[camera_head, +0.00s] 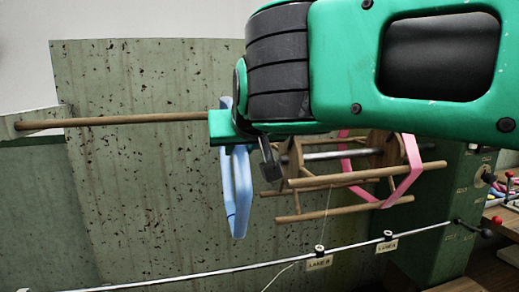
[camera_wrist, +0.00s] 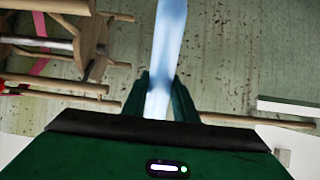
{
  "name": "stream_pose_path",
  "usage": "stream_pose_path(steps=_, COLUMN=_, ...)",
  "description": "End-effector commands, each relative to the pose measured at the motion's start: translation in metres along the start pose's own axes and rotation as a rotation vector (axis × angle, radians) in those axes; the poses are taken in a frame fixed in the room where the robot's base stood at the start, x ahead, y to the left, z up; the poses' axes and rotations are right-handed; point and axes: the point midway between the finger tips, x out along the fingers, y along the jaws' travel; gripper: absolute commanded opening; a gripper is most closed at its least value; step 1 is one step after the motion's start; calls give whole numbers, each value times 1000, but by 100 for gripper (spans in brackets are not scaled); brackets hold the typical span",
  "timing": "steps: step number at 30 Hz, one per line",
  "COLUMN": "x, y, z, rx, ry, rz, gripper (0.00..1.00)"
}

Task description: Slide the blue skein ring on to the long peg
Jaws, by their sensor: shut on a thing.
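The long peg (camera_head: 125,120) is a thin wooden rod running level from the left edge to my gripper in the head view. It also shows right of the fingers in the wrist view (camera_wrist: 262,122). The blue skein ring (camera_head: 239,190) hangs upright, seen nearly edge-on. Its light blue band shows blurred between the fingers in the wrist view (camera_wrist: 166,50). My gripper (camera_wrist: 160,100) is shut on the ring's upper part, level with the peg's visible right end. The fingers hide the peg's tip, so I cannot tell whether the ring is around it or beside it.
A wooden reel (camera_head: 335,180) with a pink ring (camera_head: 412,165) on it stands close to the right. A metal rail (camera_head: 255,268) with labelled guides crosses below. A stained green panel (camera_head: 130,190) is behind. The space left of the ring, below the peg, is clear.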

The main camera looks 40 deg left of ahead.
Motion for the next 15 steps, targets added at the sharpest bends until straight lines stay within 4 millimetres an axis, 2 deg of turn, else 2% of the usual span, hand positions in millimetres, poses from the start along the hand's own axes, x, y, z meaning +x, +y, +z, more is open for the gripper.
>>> stream_pose_path(steps=15, x=-2, y=-32, z=-3, rx=0, ry=0, rz=-1, gripper=0)
